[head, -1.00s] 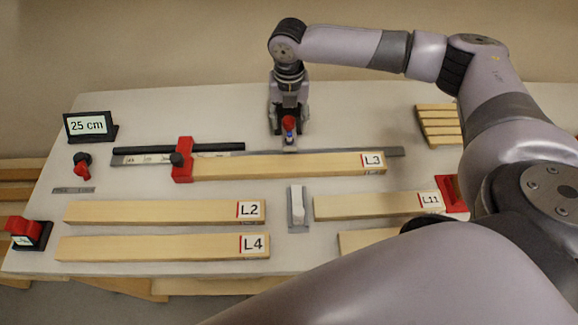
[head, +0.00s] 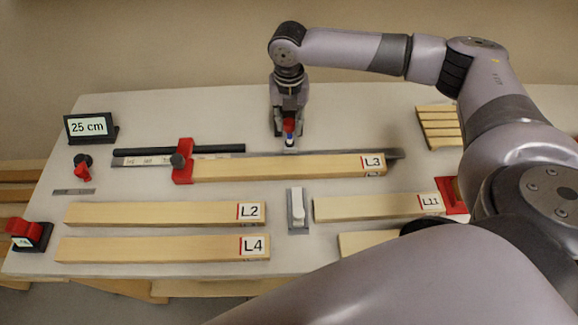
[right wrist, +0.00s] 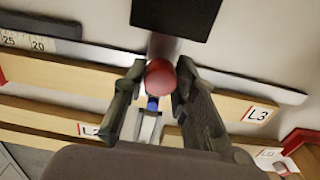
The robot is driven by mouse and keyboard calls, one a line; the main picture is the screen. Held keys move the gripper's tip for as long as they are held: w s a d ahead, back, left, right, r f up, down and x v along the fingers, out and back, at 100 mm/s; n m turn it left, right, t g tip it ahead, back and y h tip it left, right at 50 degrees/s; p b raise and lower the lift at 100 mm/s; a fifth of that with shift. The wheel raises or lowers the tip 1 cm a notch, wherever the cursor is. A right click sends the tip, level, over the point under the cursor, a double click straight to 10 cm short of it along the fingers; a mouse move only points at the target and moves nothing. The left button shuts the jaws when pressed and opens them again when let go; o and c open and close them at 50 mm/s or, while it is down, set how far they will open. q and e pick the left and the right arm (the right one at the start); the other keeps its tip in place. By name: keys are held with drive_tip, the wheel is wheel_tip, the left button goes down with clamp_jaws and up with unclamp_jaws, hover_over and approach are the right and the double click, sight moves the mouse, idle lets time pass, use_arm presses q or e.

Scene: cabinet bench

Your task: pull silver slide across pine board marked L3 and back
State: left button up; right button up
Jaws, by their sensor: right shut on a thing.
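The pine board marked L3 (head: 290,167) lies along the front of a silver rail (head: 340,154) with a ruler scale at its left part. A red stop (head: 183,172) with a dark knob sits at the board's left end. My right gripper (head: 289,130) is shut on the red knob, with a finger at each side. It hides part of the slide. My left gripper is not in view.
Boards L2 (head: 150,213) and L4 (head: 150,249) lie in front, with L11 (head: 370,207) at the right. A grey block with a white top (head: 298,212) stands between L2 and L11. A 25 cm display (head: 88,126) stands at the back left. Slats (head: 438,127) lie at the back right.

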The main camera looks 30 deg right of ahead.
drive_tip(key=shift+s+a+p, duration=0.45)
drive_tip(key=shift+s+p, duration=0.25)
drive_tip(key=shift+s, duration=0.2)
drive_tip(key=shift+s+a+p, duration=0.4)
drive_tip(key=shift+s+p, duration=0.25)
drive_tip(key=shift+s, duration=0.25)
drive_tip(key=shift+s+a+p, duration=0.45)
drive_tip(key=shift+s+p, duration=0.25)
drive_tip(key=shift+s, duration=0.2)
drive_tip(key=shift+s+a+p, duration=0.3)
drive_tip(key=shift+s+p, duration=0.1)
drive_tip(key=shift+s, duration=0.2)
drive_tip(key=shift+s+a+p, duration=0.25)
drive_tip(key=shift+s+p, duration=0.1)
drive_tip(key=shift+s, duration=0.2)
drive_tip(key=shift+s+f, duration=0.1)
